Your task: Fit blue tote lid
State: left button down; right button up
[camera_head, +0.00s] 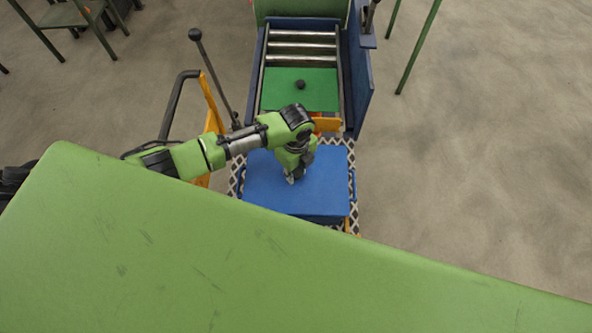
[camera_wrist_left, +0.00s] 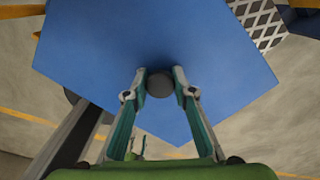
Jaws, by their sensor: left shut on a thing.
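The blue tote lid (camera_head: 268,193) lies roughly level over the patterned platform in the head view, and its flat top fills much of the left wrist view (camera_wrist_left: 100,50). My left gripper (camera_head: 294,178) comes down from above onto the middle of the lid. In the left wrist view its two fingers (camera_wrist_left: 160,88) are shut on the lid's dark round knob (camera_wrist_left: 159,84). What lies under the lid is mostly hidden, so I cannot tell whether it touches a tote. My right gripper is not in view.
A platform with a pale lattice pattern (camera_head: 352,160) surrounds the lid. Beyond it, a roller bed (camera_head: 300,47) between blue side walls carries a green panel with a black knob (camera_head: 300,98). An orange frame and a lever (camera_head: 213,75) stand at the left. Floor at the right is clear.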

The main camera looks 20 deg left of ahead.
pick_arm(q)
jog(key=shift+f+b, duration=0.3)
jog(key=shift+f, duration=0.3)
dwell(0.4)
jog(key=c, duration=1.6)
grip_release()
jog(key=shift+r, duration=0.15)
notch_tip(320, 180, up, 12)
jog(key=shift+f, duration=0.1)
